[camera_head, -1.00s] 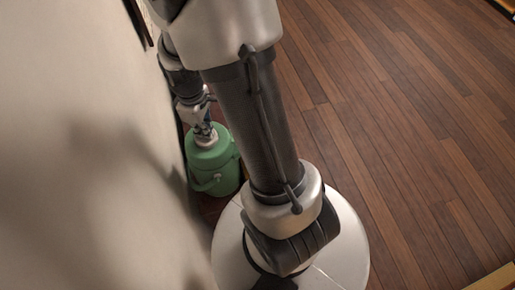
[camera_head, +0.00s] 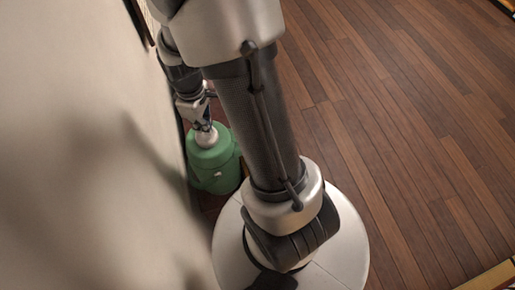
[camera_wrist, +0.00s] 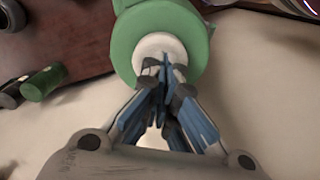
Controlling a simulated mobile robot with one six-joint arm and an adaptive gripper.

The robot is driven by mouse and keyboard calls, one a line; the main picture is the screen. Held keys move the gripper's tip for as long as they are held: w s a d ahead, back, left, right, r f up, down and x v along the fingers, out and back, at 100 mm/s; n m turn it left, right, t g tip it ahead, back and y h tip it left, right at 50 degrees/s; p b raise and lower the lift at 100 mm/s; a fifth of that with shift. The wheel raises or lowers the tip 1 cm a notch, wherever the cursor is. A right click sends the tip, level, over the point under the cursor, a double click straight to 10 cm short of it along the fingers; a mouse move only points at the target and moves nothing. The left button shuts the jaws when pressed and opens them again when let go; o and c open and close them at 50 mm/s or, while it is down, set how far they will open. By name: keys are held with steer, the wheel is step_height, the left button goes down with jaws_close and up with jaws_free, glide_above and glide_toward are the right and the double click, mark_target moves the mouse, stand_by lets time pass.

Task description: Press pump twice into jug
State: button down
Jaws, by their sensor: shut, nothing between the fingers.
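A green pump-top container (camera_head: 214,168) stands on the floor at the left in the head view, partly hidden by my arm. Its white round pump top (camera_head: 207,138) faces up. My gripper (camera_head: 204,125) is just above this top, pointing down. The container (camera_wrist: 125,45) also shows in the wrist view, with the white top (camera_wrist: 148,44) in its centre. My gripper's blue-padded fingers (camera_wrist: 163,62) are together over the white top, with nothing between them. I cannot tell whether the fingertips touch it. I cannot make out a separate jug.
A pale wall or panel (camera_head: 90,150) fills the left of the head view, close to the container. Dark green cylindrical objects (camera_wrist: 42,84) lie at the left of the wrist view. The wooden floor (camera_head: 400,120) at right is clear.

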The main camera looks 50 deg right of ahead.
steer(key=shift+f, duration=0.15)
steer(key=shift+f+b, duration=1.5)
steer(key=shift+f, duration=0.3)
steer(key=shift+r, duration=0.1)
steer(key=shift+r+p, duration=1.55)
steer(key=shift+r, duration=0.3)
steer(key=shift+r, duration=0.15)
steer(key=shift+r+p, duration=2.3)
steer(key=shift+r, duration=0.55)
